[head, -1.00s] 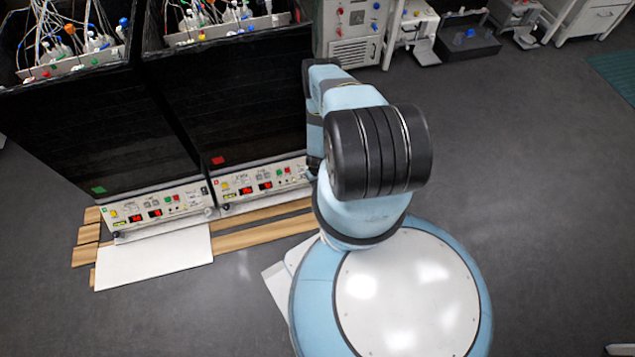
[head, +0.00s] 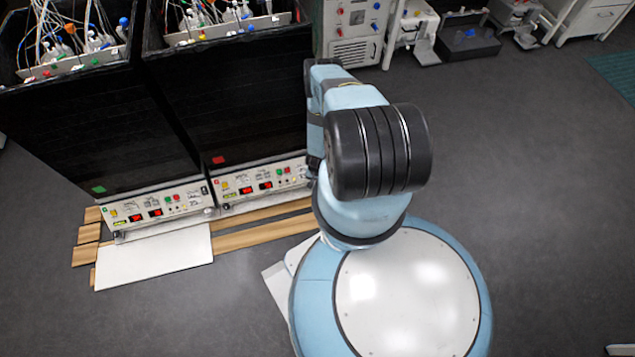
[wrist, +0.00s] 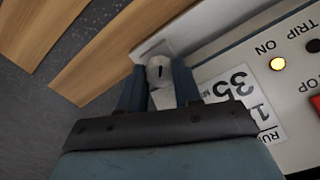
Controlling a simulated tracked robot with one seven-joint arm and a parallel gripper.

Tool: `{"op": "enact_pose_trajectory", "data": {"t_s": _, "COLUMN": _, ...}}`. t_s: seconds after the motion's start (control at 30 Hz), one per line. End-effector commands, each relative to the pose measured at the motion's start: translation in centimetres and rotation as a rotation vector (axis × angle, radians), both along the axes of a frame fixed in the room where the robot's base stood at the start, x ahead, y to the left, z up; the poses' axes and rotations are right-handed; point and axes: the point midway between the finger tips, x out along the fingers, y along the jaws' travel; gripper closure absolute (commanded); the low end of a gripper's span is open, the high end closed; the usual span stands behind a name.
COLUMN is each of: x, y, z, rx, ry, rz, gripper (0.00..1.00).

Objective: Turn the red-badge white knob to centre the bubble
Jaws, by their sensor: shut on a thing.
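In the wrist view a white knob (wrist: 159,68) sits low at the edge of a white unit. The two blue fingers of my gripper (wrist: 157,80) are shut on it, one on each side. In the head view the unit with the red badge (head: 218,160) is the right one, its front panel (head: 262,183) ending at my arm. My arm hides the gripper and the held knob there. The badge does not show in the wrist view. I cannot make out a bubble in either view.
A second unit with a green badge (head: 98,189) stands at the left. Wooden boards (head: 262,232) and a white sheet (head: 155,258) lie in front of the units. In the wrist view a lit ON lamp (wrist: 278,63) and a label (wrist: 245,105) are close by.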

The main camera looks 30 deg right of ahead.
Motion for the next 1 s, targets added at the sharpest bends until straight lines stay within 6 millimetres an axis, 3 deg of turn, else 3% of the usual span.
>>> {"op": "enact_pose_trajectory", "data": {"t_s": 0.5, "x": -0.1, "y": -0.26, "z": -0.02, "rx": -0.004, "ry": 0.0, "rz": -0.026, "gripper": 0.97}}
{"op": "enact_pose_trajectory", "data": {"t_s": 0.53, "x": -0.1, "y": -0.26, "z": -0.02, "rx": -0.004, "ry": 0.0, "rz": -0.026, "gripper": 0.66}}
{"op": "enact_pose_trajectory", "data": {"t_s": 0.8, "x": -0.04, "y": -0.12, "z": -0.01, "rx": -0.001, "ry": 0.0, "rz": -0.025, "gripper": 0.41}}
{"op": "enact_pose_trajectory", "data": {"t_s": 1.0, "x": 0.05, "y": 0.01, "z": 0.0, "rx": -0.001, "ry": -0.001, "rz": -0.024, "gripper": 0.41}}
